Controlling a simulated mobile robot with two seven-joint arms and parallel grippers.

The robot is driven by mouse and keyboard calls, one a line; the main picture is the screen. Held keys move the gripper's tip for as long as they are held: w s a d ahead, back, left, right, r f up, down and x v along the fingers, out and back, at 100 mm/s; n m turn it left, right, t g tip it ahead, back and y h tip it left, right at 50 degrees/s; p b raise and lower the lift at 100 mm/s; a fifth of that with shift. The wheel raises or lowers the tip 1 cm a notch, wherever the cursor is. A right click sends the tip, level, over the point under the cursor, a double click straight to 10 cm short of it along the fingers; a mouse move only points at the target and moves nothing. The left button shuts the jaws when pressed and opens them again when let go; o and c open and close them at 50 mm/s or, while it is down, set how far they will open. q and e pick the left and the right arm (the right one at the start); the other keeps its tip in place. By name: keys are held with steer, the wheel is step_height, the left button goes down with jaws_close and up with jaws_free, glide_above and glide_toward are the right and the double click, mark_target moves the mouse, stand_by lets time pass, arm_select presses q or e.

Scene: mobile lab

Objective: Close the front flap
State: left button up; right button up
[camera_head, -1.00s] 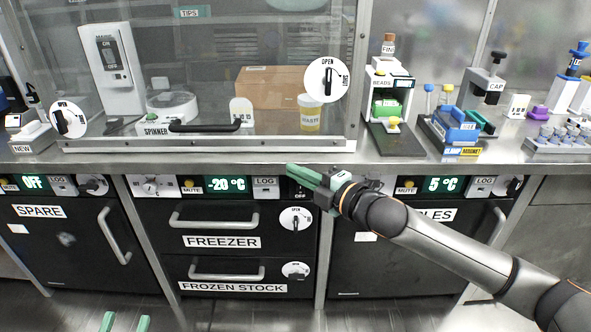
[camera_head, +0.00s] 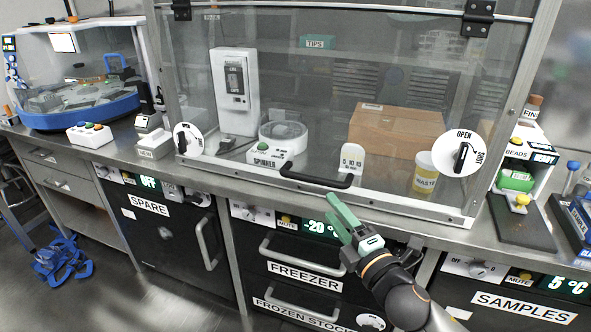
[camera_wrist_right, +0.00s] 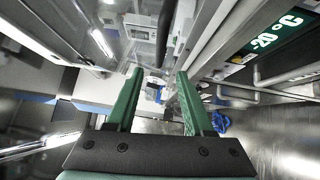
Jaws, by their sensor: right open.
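The front flap (camera_head: 330,110) is a clear panel hanging in front of the bench enclosure, with hinges at its top. Its lower edge is close to the bench; I cannot tell whether it is fully against the frame. A black bar handle (camera_head: 316,179) runs along its lower part. A round white dial marked OPEN and SHUT (camera_head: 476,144) sits at the right, its black knob upright; another dial (camera_head: 180,139) sits at the left. My right gripper (camera_head: 332,208) is open and empty, just below the handle's right part. In the right wrist view the dark handle (camera_wrist_right: 167,30) shows beyond the open fingers (camera_wrist_right: 160,98).
Freezer drawers (camera_head: 303,277) with protruding bar handles lie below the bench edge, near my right arm. A box (camera_head: 397,130), a spinner (camera_head: 283,141) and a waste jar (camera_head: 425,178) stand behind the flap. A bead dispenser (camera_head: 517,180) stands right of it.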

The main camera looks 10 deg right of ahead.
mark_target(309, 180)
steer(key=x, duration=1.1)
steer(key=shift+w+a, duration=0.1)
steer(key=shift+w, duration=0.3)
jaws_close()
steer(key=shift+f+b, duration=0.1)
steer(key=shift+b, duration=0.2)
stand_by(0.6)
